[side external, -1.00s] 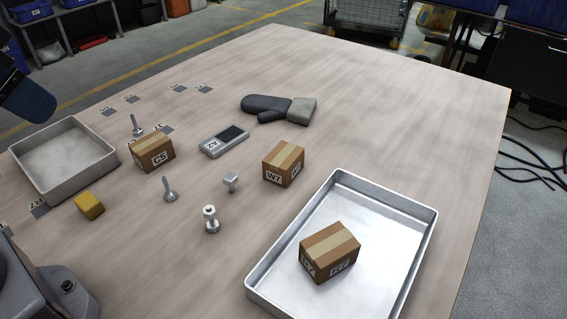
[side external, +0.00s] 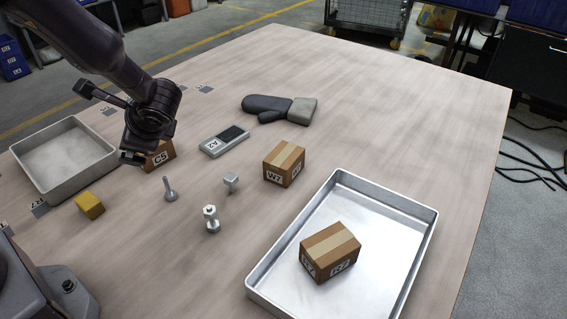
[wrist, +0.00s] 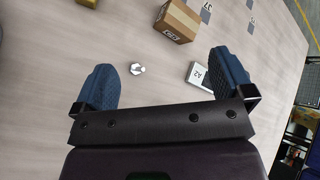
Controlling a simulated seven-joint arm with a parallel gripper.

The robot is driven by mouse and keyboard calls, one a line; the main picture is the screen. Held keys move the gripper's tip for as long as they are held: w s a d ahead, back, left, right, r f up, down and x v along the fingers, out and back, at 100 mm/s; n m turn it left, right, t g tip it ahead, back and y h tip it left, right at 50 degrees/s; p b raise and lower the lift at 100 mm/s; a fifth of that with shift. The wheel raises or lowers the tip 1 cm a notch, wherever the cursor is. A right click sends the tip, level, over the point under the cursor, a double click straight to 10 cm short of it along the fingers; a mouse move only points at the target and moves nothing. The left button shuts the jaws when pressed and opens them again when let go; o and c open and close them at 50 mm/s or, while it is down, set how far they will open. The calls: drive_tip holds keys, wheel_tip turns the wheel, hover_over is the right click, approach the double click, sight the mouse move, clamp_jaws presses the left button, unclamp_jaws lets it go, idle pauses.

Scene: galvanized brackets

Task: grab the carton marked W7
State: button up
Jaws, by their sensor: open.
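The W7 carton (side external: 284,164) is a small brown box with a lighter tape strip. It stands on the table in the side view, left of and behind the metal tray. It does not show in the wrist view. My gripper (side external: 132,158) is at the left of the table, above and in front of the C5 carton (side external: 160,154), well to the left of the W7 carton. In the wrist view my gripper (wrist: 165,76) is open, its two blue fingers wide apart with nothing held. The C5 carton (wrist: 176,20) lies beyond the fingers there.
A silver tray (side external: 424,222) holds another brown carton (side external: 330,252). An empty grey tray (side external: 105,170), a yellow block (side external: 89,205), several bolts, an A2-marked device (side external: 224,141) and a grey glove (side external: 280,109) are on the table. The right rear of the table is clear.

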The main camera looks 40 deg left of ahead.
drive_tip(key=w+f+m+t+y, duration=0.3)
drive_tip(key=w+m+t, duration=0.1)
drive_tip(key=w+m, duration=0.15)
drive_tip(key=m+t+h, duration=1)
drive_tip(key=m+t, duration=0.3)
drive_tip(key=m, duration=0.6)
hover_over(282, 156)
drive_tip(key=s, duration=0.3)
wheel_tip(282, 156, down, 5)
drive_tip(key=shift+f, duration=0.15)
drive_tip(key=shift+d+f+m+h, duration=0.2)
drive_tip(key=shift+d+m+h, duration=0.05)
drive_tip(key=shift+h, duration=0.25)
wheel_tip(282, 156, down, 7)
drive_tip(key=shift+r, duration=0.15)
drive_tip(key=shift+w+a, duration=0.15)
drive_tip(key=shift+w, duration=1.35)
drive_tip(key=c, duration=1.1)
